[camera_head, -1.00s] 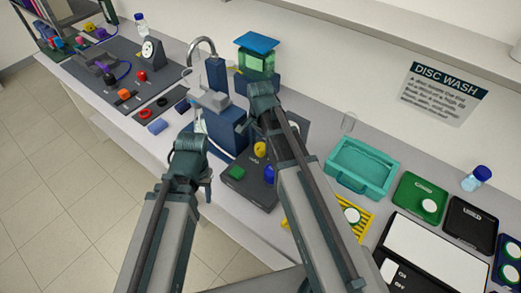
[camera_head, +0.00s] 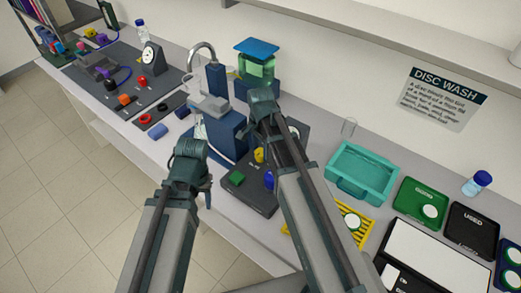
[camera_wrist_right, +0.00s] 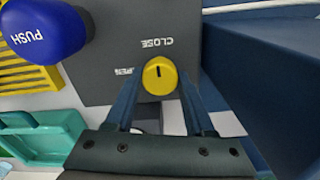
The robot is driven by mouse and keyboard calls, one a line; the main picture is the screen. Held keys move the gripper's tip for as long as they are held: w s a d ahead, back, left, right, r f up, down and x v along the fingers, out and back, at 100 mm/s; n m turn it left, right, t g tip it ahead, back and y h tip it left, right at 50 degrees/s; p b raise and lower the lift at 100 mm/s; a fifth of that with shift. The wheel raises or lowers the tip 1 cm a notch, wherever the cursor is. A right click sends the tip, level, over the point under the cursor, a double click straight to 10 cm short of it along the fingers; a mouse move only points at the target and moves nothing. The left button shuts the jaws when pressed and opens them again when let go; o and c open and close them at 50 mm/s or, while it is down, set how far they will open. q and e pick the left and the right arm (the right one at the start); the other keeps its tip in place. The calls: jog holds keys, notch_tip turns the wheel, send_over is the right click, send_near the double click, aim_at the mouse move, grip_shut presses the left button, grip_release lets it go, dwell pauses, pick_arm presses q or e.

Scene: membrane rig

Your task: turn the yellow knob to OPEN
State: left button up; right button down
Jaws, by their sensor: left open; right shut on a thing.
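The yellow knob (camera_head: 258,156) sits on a dark panel (camera_head: 253,199), partly covered by my right arm in the head view. In the right wrist view the knob (camera_wrist_right: 159,77) lies between the two fingers of my right gripper (camera_wrist_right: 158,84), which is shut on it. A dark mark on the knob points up the picture, toward the word CLOSE. A partly covered label, seemingly OPEN, lies to its left. My left gripper (camera_head: 205,190) is open, apart from the panel, over its left front side. Its fingers are mostly hidden.
A blue PUSH button (camera_wrist_right: 43,27) is close to the knob, and a green button (camera_head: 237,178) is on the same panel. A blue stand (camera_head: 222,133) rises just behind. A teal tray (camera_head: 361,172) and a yellow rack (camera_head: 355,221) lie to the right.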

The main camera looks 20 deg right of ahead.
jog(key=n, duration=0.8)
jog(key=shift+n, duration=0.4)
jog(key=n, duration=0.4)
jog(key=shift+n, duration=0.3)
jog(key=n, duration=0.4)
jog(key=shift+n, duration=0.3)
jog(key=shift+c, duration=1.3)
grip_release()
